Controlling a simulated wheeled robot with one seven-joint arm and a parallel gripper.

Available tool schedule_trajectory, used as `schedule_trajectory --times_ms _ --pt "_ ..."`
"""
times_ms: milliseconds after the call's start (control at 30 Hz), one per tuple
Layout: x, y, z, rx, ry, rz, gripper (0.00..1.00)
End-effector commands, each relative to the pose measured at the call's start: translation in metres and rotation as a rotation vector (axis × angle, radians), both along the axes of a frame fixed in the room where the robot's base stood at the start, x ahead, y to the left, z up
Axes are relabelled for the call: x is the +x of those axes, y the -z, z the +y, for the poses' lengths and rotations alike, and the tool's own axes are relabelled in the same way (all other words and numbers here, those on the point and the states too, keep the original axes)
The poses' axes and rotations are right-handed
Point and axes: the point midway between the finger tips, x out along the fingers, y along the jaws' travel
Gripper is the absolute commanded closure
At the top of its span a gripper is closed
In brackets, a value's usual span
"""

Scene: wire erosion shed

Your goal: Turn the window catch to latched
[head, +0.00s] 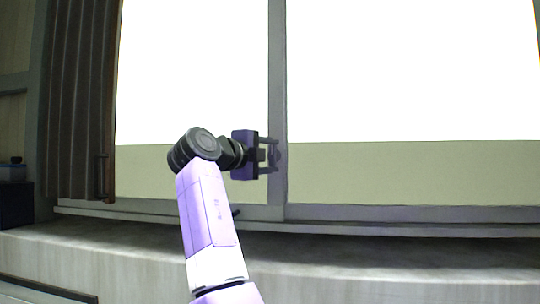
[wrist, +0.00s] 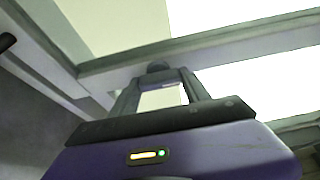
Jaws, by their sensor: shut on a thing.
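The window catch (head: 281,154) is a small grey rounded piece on the upright frame bar between the two panes. In the wrist view the catch (wrist: 158,67) shows as a dark grey knob at the far end of the fingers, against the frame bar. My gripper (head: 274,154) reaches it from the left in the head view. In the wrist view both fingers of my gripper (wrist: 158,80) come together at the catch and are shut on it. The fingertips hide part of the catch, so I cannot tell which way it is turned.
The window frame (head: 276,60) stands between bright panes. A sill (head: 400,255) runs below the window. A brown slatted curtain or shutter (head: 80,100) hangs at the left, with a dark box (head: 14,204) beyond it. The space right of my gripper is clear.

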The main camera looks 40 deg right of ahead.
Motion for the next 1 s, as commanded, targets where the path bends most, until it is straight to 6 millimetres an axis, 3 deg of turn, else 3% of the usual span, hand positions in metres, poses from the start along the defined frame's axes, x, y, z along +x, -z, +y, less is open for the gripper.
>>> schedule_trajectory --times_ms 333,367,433,467,800,1000 --pt "0.001 0.001 0.0 0.005 -0.002 -0.003 0.86" --pt "0.001 0.001 0.0 0.005 -0.002 -0.003 0.4" --pt "0.001 0.001 0.0 0.004 -0.001 -0.002 0.26" --pt "0.0 0.001 0.0 0.004 -0.001 -0.002 0.24" --pt "0.0 0.001 0.003 0.002 -0.001 -0.003 0.24" --pt "-0.006 0.002 0.028 0.001 -0.004 -0.004 0.24"
